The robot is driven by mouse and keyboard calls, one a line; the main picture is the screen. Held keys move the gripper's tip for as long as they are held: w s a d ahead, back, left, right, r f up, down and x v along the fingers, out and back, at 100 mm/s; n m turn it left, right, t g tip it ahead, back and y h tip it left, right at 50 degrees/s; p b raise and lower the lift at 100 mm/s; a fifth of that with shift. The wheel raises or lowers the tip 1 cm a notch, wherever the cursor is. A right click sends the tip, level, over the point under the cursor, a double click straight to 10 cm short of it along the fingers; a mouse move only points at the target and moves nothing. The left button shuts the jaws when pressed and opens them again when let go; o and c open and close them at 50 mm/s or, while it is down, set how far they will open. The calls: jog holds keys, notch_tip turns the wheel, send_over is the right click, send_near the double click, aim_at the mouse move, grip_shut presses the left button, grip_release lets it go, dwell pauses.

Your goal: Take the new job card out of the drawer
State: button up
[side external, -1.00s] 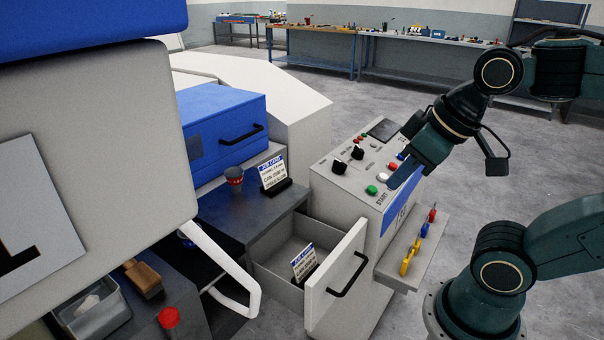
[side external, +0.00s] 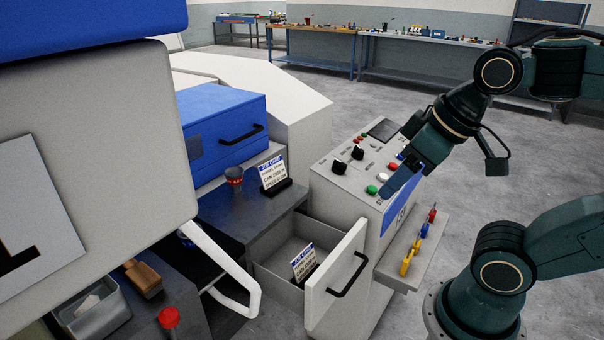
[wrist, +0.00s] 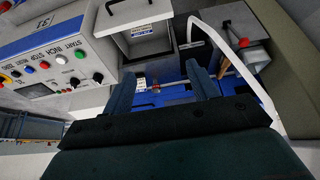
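The drawer (side external: 335,285) stands pulled open below the dark worktop, with a black bar handle on its front. The new job card (side external: 304,262), white with a blue header, stands tilted inside it. In the wrist view, the card (wrist: 145,30) shows in the open drawer (wrist: 150,12) at the top. A second job card (side external: 272,172) stands in a black holder on the worktop. My gripper (side external: 388,192) is in front of the control panel, above and right of the drawer, apart from the card. In the wrist view, my gripper (wrist: 163,78) has its fingers wide apart with nothing between them.
The control panel (side external: 357,170) with knobs and buttons is close beside my gripper. A small shelf (side external: 412,260) with coloured tools sits right of the drawer. A white bent lever (side external: 228,265) stands left of the drawer. The drawer is open from above.

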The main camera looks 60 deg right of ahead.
jog(key=shift+o, duration=0.9)
jog(key=m+g+y, duration=0.3)
jog(key=m+g, duration=0.2)
jog(key=m, duration=0.9)
send_over(308, 266)
jog(key=d, duration=0.2)
notch_tip(308, 266, down, 24)
jog(key=shift+s+d+f+m+y, duration=0.1)
jog(key=shift+d+f+m+y, duration=0.45)
jog(key=shift+f, duration=2.05)
jog(key=shift+s+d+f+m+h, duration=0.2)
jog(key=shift+f+m, duration=0.7)
jog(key=shift+f, duration=1.75)
jog(key=shift+w+d+f+m+y, duration=0.1)
jog(key=shift+d+f+m+y, duration=0.5)
jog(key=shift+f, duration=2)
